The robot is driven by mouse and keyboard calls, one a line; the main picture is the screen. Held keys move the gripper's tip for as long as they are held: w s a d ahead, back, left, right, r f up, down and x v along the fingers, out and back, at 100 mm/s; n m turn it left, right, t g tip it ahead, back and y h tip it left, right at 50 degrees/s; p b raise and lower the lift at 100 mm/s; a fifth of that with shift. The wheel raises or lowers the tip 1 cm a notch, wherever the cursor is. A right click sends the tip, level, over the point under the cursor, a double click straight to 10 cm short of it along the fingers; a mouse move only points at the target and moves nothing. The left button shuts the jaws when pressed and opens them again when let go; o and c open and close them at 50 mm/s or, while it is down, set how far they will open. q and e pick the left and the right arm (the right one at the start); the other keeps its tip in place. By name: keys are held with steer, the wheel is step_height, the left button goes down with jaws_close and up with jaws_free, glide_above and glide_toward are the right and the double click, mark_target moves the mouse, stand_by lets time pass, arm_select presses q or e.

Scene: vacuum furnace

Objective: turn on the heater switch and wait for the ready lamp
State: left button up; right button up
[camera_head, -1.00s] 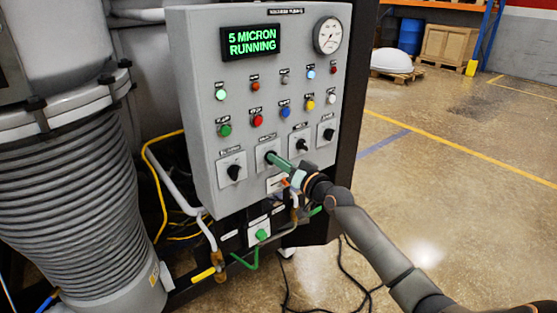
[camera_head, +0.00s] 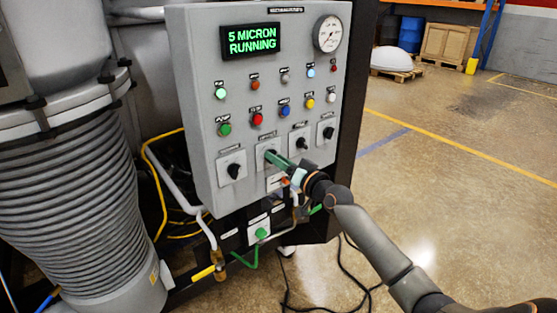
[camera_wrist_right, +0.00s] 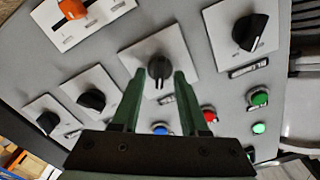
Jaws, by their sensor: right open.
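The grey control panel (camera_head: 205,150) carries a row of black rotary switches on white plates; their labels are too small to read, so I cannot tell by name which is the heater switch. My right gripper (camera_head: 271,156) is at the second switch from the left. In the right wrist view my open green fingers (camera_wrist_right: 159,76) stand either side of that black knob (camera_wrist_right: 159,69), with a gap visible on both sides. Among the upper lamps, the left green one (camera_head: 220,93) looks lit, also in the wrist view (camera_wrist_right: 259,128). Which lamp is the ready lamp is unreadable. My left gripper is out of view.
The display (camera_head: 252,40) reads "5 MICRON RUNNING", beside a round gauge (camera_head: 328,34). An orange switch (camera_wrist_right: 72,8) sits on a plate close to the gripper. Pipes and a yellow-handled valve (camera_head: 203,272) are below the panel.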

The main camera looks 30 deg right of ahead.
steer(key=s+d, duration=0.1)
steer(key=s, duration=1.1)
steer(key=shift+s+b, duration=0.25)
steer(key=shift+b, duration=0.1)
steer(key=s+a+f+n+g, duration=0.1)
steer(key=s+a+f+g, duration=0.15)
steer(key=f, duration=0.45)
steer(key=s+a+f+n+g, duration=0.1)
steer(key=s+a+f, duration=0.25)
steer(key=f, duration=0.35)
steer(key=s+a+f+n+g, duration=0.1)
steer(key=s+a+f, duration=0.1)
steer(key=a+f, duration=0.35)
steer(key=s+a+f+n+g, duration=0.4)
steer(key=s+a+f, duration=0.8)
steer(key=s, duration=0.2)
steer(key=shift+f+y+p, duration=0.3)
steer(key=shift+y+p, duration=0.1)
stand_by(2.7)
